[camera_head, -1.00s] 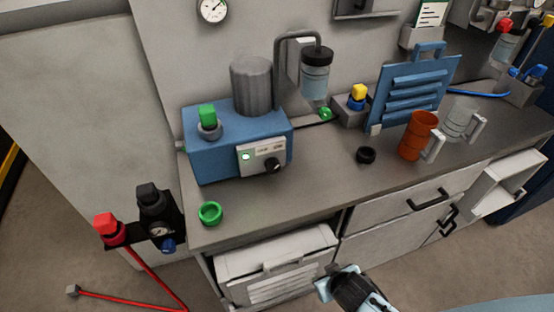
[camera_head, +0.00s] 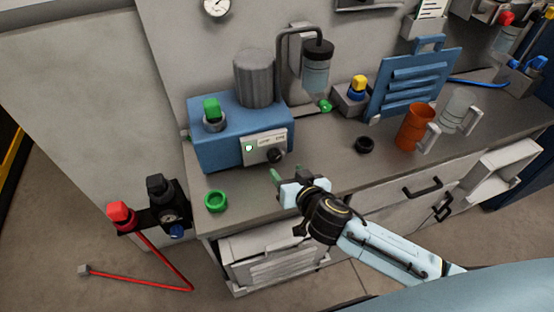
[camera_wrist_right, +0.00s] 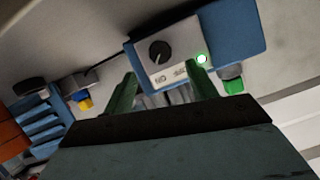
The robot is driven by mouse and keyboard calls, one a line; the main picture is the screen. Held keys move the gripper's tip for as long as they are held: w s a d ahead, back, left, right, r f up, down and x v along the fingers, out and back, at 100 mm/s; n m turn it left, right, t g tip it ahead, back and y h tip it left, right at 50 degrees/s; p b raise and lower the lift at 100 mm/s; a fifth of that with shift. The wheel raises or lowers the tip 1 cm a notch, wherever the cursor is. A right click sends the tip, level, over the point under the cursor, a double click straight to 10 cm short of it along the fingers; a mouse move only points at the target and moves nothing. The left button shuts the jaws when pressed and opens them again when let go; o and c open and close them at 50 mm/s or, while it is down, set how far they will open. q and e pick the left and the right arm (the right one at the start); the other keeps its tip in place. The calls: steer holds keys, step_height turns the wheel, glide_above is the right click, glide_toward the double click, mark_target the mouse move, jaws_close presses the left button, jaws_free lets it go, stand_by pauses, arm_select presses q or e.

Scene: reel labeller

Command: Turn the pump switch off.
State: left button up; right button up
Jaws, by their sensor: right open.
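The blue pump unit (camera_head: 235,130) stands on the left part of the counter, with a grey cylinder on top. Its light front panel (camera_head: 264,147) carries a lit green lamp (camera_head: 249,148) and a black rotary knob (camera_head: 275,156). In the right wrist view the knob (camera_wrist_right: 159,52) and the lit lamp (camera_wrist_right: 201,58) show on the panel, ahead of the fingers. My right gripper (camera_head: 287,174) is open and empty, in front of the panel, apart from the knob; its green fingers (camera_wrist_right: 160,85) show in the wrist view. My left gripper is not in view.
A green ring (camera_head: 216,201) lies near the counter's left front edge, and a black ring (camera_head: 365,145) lies further right. An orange mug (camera_head: 415,127) and a clear mug (camera_head: 457,112) stand at the right. A red-capped valve (camera_head: 121,216) is at the counter's left side.

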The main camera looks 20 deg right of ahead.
mark_target(276, 159)
steer(key=x, duration=0.8)
steer(key=shift+w, duration=0.1)
steer(key=c, duration=1)
